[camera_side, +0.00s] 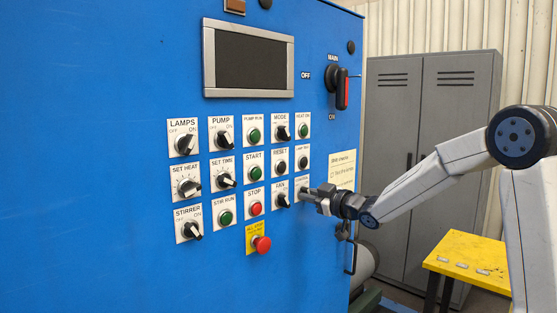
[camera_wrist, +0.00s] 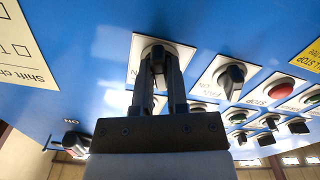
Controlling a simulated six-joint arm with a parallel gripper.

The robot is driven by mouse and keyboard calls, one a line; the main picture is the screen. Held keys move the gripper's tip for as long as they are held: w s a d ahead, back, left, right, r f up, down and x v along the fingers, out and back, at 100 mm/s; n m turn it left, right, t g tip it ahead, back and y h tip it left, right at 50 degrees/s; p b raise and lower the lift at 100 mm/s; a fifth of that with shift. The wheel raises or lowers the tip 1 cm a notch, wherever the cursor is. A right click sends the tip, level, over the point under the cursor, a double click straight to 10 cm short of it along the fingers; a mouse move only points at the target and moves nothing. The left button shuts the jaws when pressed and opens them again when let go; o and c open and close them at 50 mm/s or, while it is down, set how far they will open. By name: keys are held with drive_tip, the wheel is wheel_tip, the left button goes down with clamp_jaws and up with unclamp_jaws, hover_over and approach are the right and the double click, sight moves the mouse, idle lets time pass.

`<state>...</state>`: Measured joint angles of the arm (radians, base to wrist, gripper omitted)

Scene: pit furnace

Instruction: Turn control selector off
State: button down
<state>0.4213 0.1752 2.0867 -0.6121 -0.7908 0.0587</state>
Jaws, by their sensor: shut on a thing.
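The control selector (camera_side: 303,183) is on a white plate at the right end of the lower row of the blue panel. My gripper (camera_side: 307,195) reaches it from the right and covers most of its knob. In the wrist view the selector's plate (camera_wrist: 184,49) is at top centre, upside down. My gripper's two fingers (camera_wrist: 159,60) stand on either side of the dark knob and are shut on it.
The fan selector (camera_side: 282,195) is close on the left, also in the wrist view (camera_wrist: 231,78). The red stop button (camera_side: 256,208) and emergency button (camera_side: 262,244) lie further left. The main switch (camera_side: 340,88) is above. A yellow table (camera_side: 470,255) and grey cabinet (camera_side: 425,130) stand right.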

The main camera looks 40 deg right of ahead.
drive_tip(key=shift+n, duration=0.6)
drive_tip(key=c, duration=0.6)
unclamp_jaws()
drive_tip(key=shift+c, duration=0.2)
drive_tip(key=shift+s, duration=0.15)
drive_tip(key=s, duration=0.7)
drive_tip(key=shift+s, duration=0.25)
